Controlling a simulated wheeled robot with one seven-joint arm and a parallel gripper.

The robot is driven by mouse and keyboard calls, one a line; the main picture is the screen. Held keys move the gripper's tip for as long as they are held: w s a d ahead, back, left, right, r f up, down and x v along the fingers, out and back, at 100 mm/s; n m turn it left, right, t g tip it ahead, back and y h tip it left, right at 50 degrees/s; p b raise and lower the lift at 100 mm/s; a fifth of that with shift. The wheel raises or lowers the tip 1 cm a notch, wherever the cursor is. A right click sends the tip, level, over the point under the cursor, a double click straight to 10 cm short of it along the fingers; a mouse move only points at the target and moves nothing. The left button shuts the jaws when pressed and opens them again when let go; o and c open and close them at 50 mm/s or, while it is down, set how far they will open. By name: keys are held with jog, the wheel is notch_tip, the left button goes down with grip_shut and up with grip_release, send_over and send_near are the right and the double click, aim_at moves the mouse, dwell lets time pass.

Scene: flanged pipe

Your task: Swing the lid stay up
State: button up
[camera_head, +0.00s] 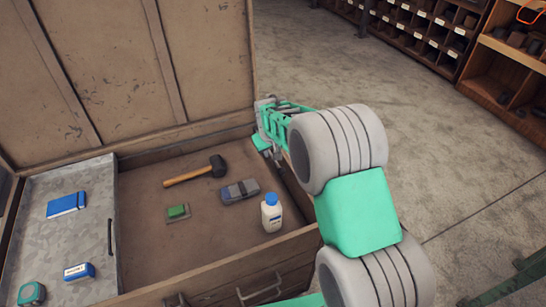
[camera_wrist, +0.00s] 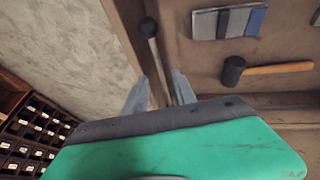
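The lid stay (camera_wrist: 153,45) shows in the wrist view as a thin rod with a dark round knob, lying along the inner side of the chest's edge. My gripper (camera_wrist: 159,75) is open, with one grey finger on each side of the rod. I cannot tell whether the fingers touch it or how deep they reach around it. In the head view my gripper (camera_head: 268,150) is at the chest's back right corner, and my arm largely hides the stay there. The chest lid (camera_head: 160,60) stands raised at the back.
The chest (camera_head: 235,272) holds a mallet (camera_head: 195,172), a grey-blue block (camera_head: 240,190), a green-topped block (camera_head: 178,211) and a white bottle (camera_head: 272,213). A metal tray (camera_head: 85,225) with small items is at the left. Open floor (camera_head: 440,130) lies to the right, before shelves (camera_head: 425,30).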

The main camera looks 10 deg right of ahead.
jog(key=x, duration=0.6)
jog(key=shift+w+d+f, duration=0.1)
jog(key=shift+d+f, duration=0.05)
jog(key=shift+f, duration=0.05)
jog(key=shift+c, duration=0.3)
grip_shut()
dwell(0.8)
